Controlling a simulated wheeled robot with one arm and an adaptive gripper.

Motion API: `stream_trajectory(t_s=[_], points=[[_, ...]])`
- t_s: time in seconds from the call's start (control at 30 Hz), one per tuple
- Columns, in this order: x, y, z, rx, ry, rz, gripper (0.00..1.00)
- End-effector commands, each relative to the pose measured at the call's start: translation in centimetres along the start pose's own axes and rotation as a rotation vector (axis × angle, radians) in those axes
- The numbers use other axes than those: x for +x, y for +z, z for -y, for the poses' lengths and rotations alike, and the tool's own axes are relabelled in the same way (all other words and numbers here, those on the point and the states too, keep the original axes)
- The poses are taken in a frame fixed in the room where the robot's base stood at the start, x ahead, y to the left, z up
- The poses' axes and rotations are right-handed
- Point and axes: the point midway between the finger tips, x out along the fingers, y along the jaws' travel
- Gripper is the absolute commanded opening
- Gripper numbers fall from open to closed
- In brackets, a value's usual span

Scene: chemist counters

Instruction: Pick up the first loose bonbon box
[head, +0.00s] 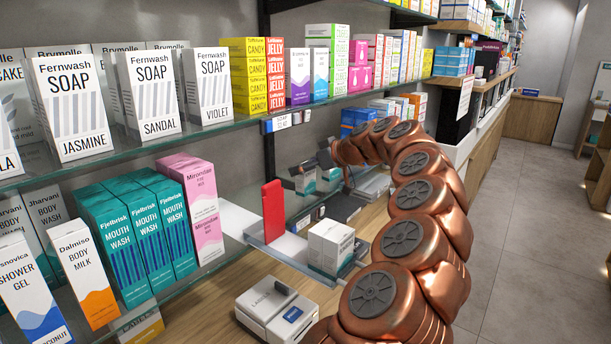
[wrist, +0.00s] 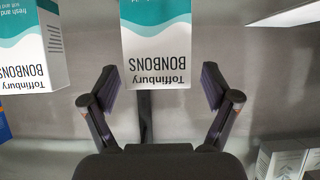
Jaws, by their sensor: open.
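A white and teal Toffinbury bonbon box (wrist: 157,42) shows upside down at the top centre of the wrist view. My gripper (wrist: 158,80) is open, with one finger on each side of this box's near end and a visible gap on both sides. I cannot tell how deep the box sits between the fingers. A second bonbon box (wrist: 30,48) stands to the left, outside the fingers. In the head view, my gripper (head: 318,168) is small and partly hidden by my arm, close to the teal and white boxes (head: 305,183) on the lower shelf.
A red upright box (head: 273,212) and white boxes (head: 330,246) stand nearer on the shelf. Taller mouth wash boxes (head: 168,225) and a pink box (head: 200,212) are to the left. A glass shelf (head: 225,118) with soap and candy boxes runs above. The aisle floor (head: 535,180) is clear.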

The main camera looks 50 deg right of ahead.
Motion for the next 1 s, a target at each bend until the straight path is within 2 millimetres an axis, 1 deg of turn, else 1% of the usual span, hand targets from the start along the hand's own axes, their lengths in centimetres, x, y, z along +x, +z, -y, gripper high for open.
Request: stream_trajectory(t_s=[0.23, 0.83, 1.0], points=[[0.21, 0.01, -0.07, 0.0, 0.002, -0.001, 0.86], [0.21, 0.01, -0.06, 0.0, 0.002, 0.0, 0.24], [0.21, 0.01, -0.06, 0.0, 0.002, 0.0, 0.23]])
